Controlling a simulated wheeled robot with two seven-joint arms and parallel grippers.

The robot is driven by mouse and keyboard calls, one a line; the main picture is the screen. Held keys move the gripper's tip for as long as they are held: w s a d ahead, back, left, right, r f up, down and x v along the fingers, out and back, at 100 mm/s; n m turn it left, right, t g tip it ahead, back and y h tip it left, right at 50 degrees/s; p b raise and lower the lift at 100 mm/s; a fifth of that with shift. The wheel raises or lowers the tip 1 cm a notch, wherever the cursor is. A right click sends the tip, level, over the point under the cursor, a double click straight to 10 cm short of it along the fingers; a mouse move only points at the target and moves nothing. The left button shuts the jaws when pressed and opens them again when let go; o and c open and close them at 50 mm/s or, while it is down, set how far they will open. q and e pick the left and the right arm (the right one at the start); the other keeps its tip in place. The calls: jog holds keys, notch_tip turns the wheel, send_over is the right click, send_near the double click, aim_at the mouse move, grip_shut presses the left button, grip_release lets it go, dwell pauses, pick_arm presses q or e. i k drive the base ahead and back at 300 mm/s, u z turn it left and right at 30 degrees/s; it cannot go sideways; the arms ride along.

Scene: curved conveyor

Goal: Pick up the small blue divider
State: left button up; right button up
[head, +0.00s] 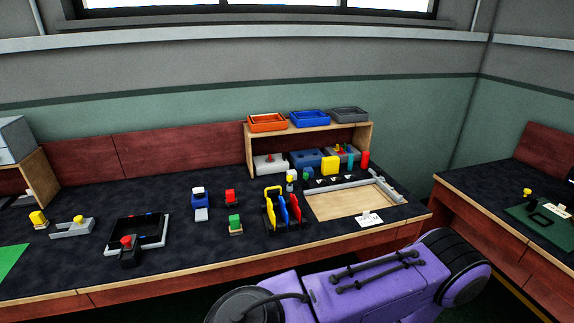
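A small rack (270,222) with a yellow frame or handle stands on the dark bench top, right of the middle of the head view. Thin upright plates stand side by side in it. One is blue and looks like the small blue divider (283,210); a red plate (294,207) is close on its right. The lower part of the blue plate is partly hidden by its neighbours. Neither of my grippers shows in the head view, and nothing is seen touching the rack.
A wooden shelf (258,132) with orange, blue and grey bins stands behind.

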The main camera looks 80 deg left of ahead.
aim_at(282, 209)
jog(key=u, duration=0.6)
jog(key=i, duration=0.75)
jog(key=u, duration=0.8)
